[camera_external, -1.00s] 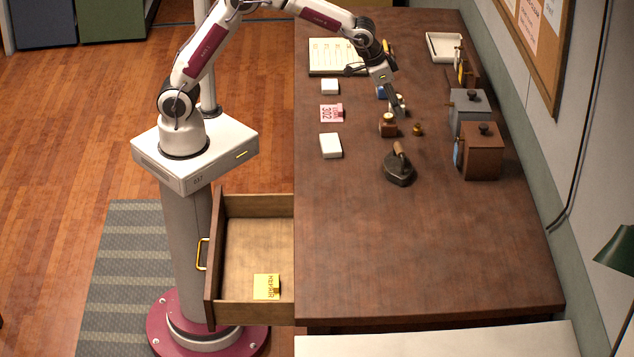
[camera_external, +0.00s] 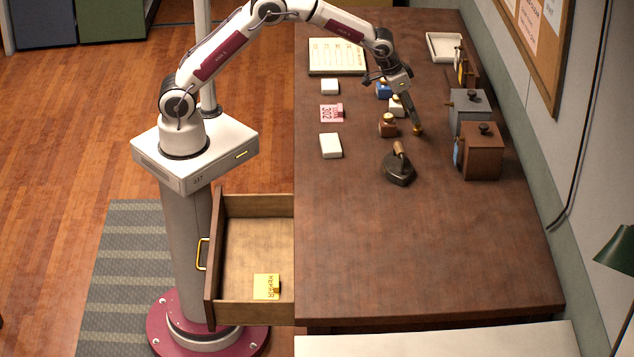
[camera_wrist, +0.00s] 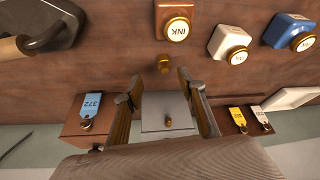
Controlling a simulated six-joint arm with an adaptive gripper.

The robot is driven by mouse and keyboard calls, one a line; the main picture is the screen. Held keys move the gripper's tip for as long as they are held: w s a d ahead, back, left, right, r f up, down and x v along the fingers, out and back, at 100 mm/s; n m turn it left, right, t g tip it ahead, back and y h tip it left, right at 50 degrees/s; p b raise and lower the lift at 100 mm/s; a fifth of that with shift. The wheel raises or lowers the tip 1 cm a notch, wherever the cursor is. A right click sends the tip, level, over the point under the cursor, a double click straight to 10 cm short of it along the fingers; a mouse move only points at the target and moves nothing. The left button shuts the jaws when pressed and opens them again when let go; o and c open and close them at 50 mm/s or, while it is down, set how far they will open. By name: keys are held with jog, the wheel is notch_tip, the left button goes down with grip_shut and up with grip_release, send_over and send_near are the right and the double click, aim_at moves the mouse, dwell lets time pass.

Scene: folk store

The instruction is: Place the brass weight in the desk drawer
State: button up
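The small brass weight (camera_external: 417,131) stands on the desk (camera_external: 400,250), right of the brown ink bottle. In the wrist view the brass weight (camera_wrist: 164,64) lies just beyond the fingertips, in line with the gap between them. I cannot tell whether a finger touches the weight. The desk drawer (camera_external: 255,205) is pulled open at the desk's left side and holds a yellow note (camera_external: 266,287).
A brown ink bottle (camera_external: 388,125), white bottle (camera_external: 397,106) and blue bottle (camera_external: 383,90) stand close to my gripper. A flat iron (camera_external: 399,168) sits nearer the front. A grey box (camera_external: 470,108) and brown box (camera_external: 480,150) stand right. The desk's front is clear.

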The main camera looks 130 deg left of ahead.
aim_at(413, 129)
jog(key=shift+x, duration=1.15)
jog(key=shift+s+x, duration=0.15)
jog(key=shift+x, duration=0.75)
jog(key=shift+s+x, duration=0.2)
jog(key=shift+x, duration=1.55)
grip_shut()
